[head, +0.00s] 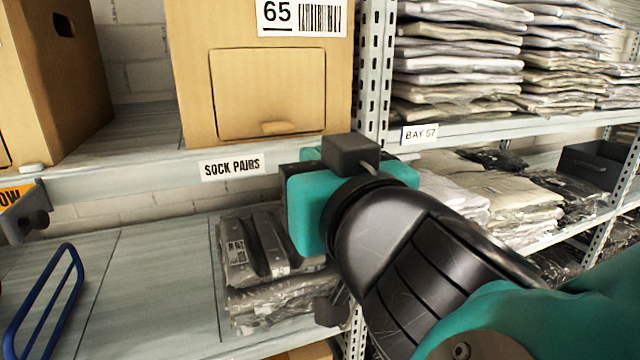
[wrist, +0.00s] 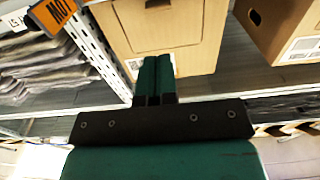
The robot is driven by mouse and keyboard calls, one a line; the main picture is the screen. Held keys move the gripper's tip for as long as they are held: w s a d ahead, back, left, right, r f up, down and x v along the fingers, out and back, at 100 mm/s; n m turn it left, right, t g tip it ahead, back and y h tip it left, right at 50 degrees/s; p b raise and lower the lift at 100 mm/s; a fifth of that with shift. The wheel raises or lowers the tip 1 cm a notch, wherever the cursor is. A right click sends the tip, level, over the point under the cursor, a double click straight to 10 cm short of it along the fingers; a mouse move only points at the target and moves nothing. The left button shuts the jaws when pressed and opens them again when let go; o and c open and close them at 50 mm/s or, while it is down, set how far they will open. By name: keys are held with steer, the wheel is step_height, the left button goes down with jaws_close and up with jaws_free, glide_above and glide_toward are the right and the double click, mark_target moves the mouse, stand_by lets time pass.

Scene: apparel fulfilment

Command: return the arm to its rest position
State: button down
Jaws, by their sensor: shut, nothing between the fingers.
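My arm (head: 400,245) reaches in from the lower right of the head view, its teal and black end in front of the shelf upright and the "SOCK PAIRS" label. The fingers are hidden there behind the hand. In the wrist view my gripper (wrist: 154,62) shows as two dark green fingers side by side, closed and empty. They overlap the lower part of a cardboard carton (wrist: 195,45) in that picture; I cannot tell the gap between them.
The carton marked 65 (head: 190,60) stands on the upper shelf. Another carton (head: 55,100) is at left. Bagged grey garments (head: 262,250) lie on the lower shelf, partly behind my arm. Folded clothes (head: 455,60) fill the right bay. A blue rail (head: 45,300) is lower left.

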steer(key=w+d+f+m+g+h, duration=0.25)
steer(key=d+f+g+h, duration=0.25)
steer(key=d+f, duration=0.5)
steer(key=s+d+f+n+g+y, duration=0.1)
steer(key=s+d+f+n+g, duration=0.3)
steer(key=s+g, duration=0.55)
steer(key=s+d+r+n+g+y, duration=0.1)
steer(key=s+n+g+y, duration=0.1)
steer(key=s+g, duration=0.15)
step_height(320, 180, up, 23)
steer(key=p, duration=2.3)
steer(key=shift+f+m+t, duration=0.2)
steer(key=shift+m+t, duration=0.15)
steer(key=shift+t, duration=0.05)
steer(key=shift+s+a, duration=0.1)
steer(key=shift+a, duration=0.05)
